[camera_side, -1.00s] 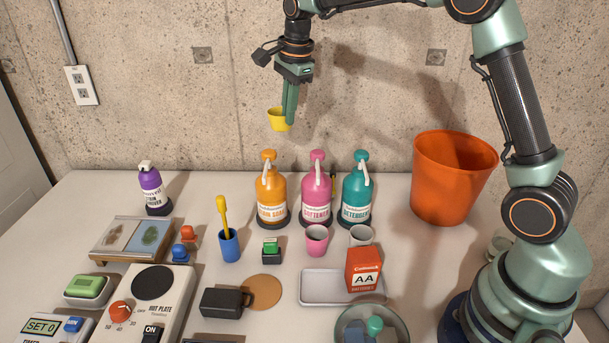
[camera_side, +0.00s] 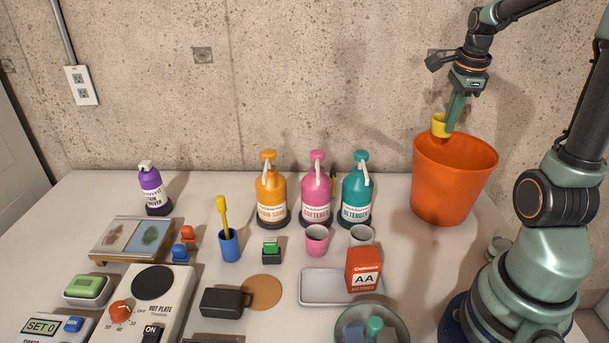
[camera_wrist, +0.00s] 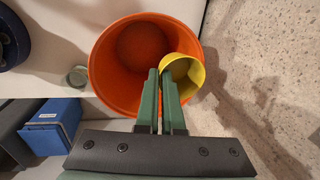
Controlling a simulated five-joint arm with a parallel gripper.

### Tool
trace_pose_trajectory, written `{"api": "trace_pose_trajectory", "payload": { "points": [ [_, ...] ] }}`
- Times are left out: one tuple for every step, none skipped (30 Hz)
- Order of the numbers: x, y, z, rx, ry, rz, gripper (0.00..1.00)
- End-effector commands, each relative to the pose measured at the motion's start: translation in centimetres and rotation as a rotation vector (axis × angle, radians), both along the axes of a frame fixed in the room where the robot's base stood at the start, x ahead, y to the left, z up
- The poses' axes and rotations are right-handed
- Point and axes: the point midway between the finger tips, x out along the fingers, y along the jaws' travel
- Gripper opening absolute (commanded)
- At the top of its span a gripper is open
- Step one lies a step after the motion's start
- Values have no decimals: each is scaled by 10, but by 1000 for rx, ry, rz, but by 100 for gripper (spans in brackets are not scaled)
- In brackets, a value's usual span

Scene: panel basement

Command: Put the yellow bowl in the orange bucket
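The small yellow bowl (camera_side: 438,125) is held at its rim in my gripper (camera_side: 449,131), whose green fingers are closed on its wall. The bowl hangs at the upper left rim of the orange bucket (camera_side: 450,185) in the side view. In the wrist view my gripper (camera_wrist: 161,80) points down at the orange bucket (camera_wrist: 105,75). The yellow bowl (camera_wrist: 188,74) overlaps the bucket's right rim there. The bucket stands upright on the table and its visible floor looks empty.
Teal (camera_side: 358,195), pink (camera_side: 316,197) and orange (camera_side: 271,195) pump bottles stand left of the bucket. An orange battery box (camera_side: 363,270) stands on a grey tray (camera_side: 318,286). The concrete wall is close behind the bucket.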

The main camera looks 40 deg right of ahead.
Motion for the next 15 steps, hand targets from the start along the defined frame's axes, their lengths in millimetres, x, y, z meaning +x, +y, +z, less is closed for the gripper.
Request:
{"api": "trace_pose_trajectory", "payload": {
  "points": [
    [-2,0,-9,4,4,-2,0],
    [-2,0,-15,4,4,-2,0],
    [-2,1,-23,6,5,-2,0],
    [-2,1,-31,6,6,-1,0],
    [-2,1,-39,7,7,-1,0],
    [-2,1,-48,7,7,-1,0],
    [-2,2,-56,7,7,-1,0],
    [-2,1,-63,6,6,-1,0],
    [-2,1,-73,7,7,-1,0],
    [-2,1,-80,7,7,-1,0],
    [-2,2,-88,7,7,-1,0],
    [-1,1,-97,7,7,0,0],
    [-2,2,-105,7,7,0,0],
    [-2,2,-112,8,8,0,0],
    [-2,2,-121,7,7,0,0]
  ]
}}
